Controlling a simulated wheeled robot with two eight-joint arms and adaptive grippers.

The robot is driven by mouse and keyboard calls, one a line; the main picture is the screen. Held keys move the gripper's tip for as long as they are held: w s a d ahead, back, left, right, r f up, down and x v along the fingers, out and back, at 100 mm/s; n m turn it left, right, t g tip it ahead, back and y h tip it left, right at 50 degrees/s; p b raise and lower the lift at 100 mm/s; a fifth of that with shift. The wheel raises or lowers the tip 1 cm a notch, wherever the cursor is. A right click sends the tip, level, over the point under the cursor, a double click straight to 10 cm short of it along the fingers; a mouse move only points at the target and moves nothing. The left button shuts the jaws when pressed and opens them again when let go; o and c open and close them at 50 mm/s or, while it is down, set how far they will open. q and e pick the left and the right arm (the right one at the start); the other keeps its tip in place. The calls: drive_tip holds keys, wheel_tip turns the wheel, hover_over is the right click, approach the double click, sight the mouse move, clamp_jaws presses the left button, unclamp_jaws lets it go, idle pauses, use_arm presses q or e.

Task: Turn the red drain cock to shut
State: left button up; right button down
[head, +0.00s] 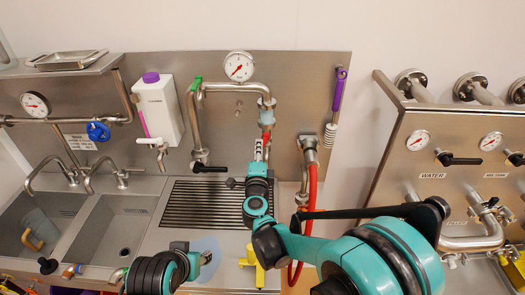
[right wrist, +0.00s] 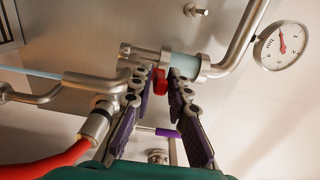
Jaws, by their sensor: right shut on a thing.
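The red drain cock (right wrist: 160,82) shows in the right wrist view as a small red piece under a metal pipe, beside a pale blue clear section (right wrist: 185,66). My right gripper (right wrist: 162,80) has a finger on each side of it and is shut on it; the fingertips hide part of the cock. In the head view my right gripper (head: 262,146) is at the lower end of the vertical pipe below the round gauge (head: 239,66). The cock's angle is hard to tell. My left arm is low over the sink front; its gripper (head: 205,257) is small and its fingers are unclear.
A red hose (head: 312,188) hangs just right of my right gripper. A black-handled valve (head: 209,168) is to its left, above the ribbed drainboard (head: 203,205). A yellow item (head: 254,265) is at the front. The right-hand panel (head: 398,150) carries gauges and valves.

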drive_tip(key=shift+w+a, duration=0.2)
drive_tip(key=shift+a, duration=0.45)
drive_tip(key=shift+w+a, duration=0.5)
drive_tip(key=shift+a, duration=0.25)
drive_tip(key=shift+w, duration=0.1)
drive_tip(key=shift+w+a+b, duration=0.35)
drive_tip(key=shift+w+a, duration=0.25)
